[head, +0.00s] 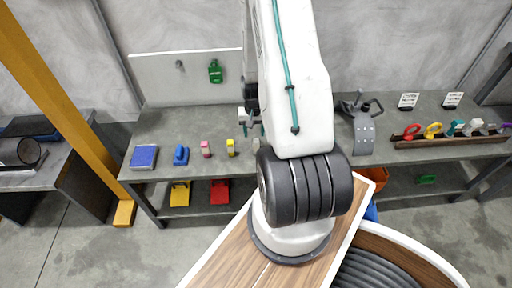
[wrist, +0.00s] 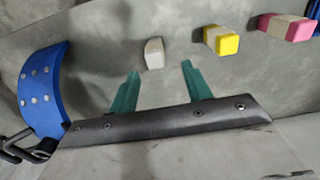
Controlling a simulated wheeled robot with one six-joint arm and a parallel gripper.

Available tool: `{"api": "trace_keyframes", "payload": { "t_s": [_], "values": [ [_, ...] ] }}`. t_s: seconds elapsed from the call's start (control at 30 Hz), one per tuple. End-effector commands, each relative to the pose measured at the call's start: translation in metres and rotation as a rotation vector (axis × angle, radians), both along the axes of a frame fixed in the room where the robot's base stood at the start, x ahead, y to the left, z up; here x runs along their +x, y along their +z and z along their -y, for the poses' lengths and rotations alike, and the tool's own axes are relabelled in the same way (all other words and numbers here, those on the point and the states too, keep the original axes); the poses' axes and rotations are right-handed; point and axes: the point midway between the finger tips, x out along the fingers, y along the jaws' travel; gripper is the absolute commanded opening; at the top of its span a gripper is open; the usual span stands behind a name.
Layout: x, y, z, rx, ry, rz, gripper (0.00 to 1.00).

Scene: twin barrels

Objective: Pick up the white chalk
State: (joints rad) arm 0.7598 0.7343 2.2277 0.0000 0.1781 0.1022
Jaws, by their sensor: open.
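The white chalk (wrist: 154,54) is a small pale block on the grey bench top in the wrist view, just beyond my gripper (wrist: 159,70). My gripper's two teal fingers are spread apart, with nothing between them. The chalk lies ahead of the fingertips, nearer the left finger's line, and I see no contact. In the head view my arm covers most of that part of the bench, and the chalk is hard to make out there. The yellow chalk (wrist: 221,40) and the pink chalk (wrist: 288,27) sit to its right in the wrist view, each with a pale band.
A blue curved riveted piece (wrist: 42,90) is at the left of the wrist view. In the head view, a blue pad (head: 144,157) and a small blue object (head: 181,155) lie left of the chalks. A rack (head: 450,140) of coloured handles stands at the right.

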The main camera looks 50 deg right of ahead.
Motion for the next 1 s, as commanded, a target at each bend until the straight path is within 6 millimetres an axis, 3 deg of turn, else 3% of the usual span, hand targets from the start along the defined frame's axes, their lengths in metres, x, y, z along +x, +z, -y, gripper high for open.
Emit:
{"api": "trace_keyframes", "payload": {
  "t_s": [0.6, 0.9, 1.0],
  "values": [
    [-0.007, -0.074, 0.003, 0.002, -0.002, -0.002, 0.49],
    [-0.007, -0.079, 0.003, 0.001, -0.002, -0.001, 0.49],
    [-0.007, -0.079, 0.003, 0.001, -0.002, -0.001, 0.24]
  ]
}}
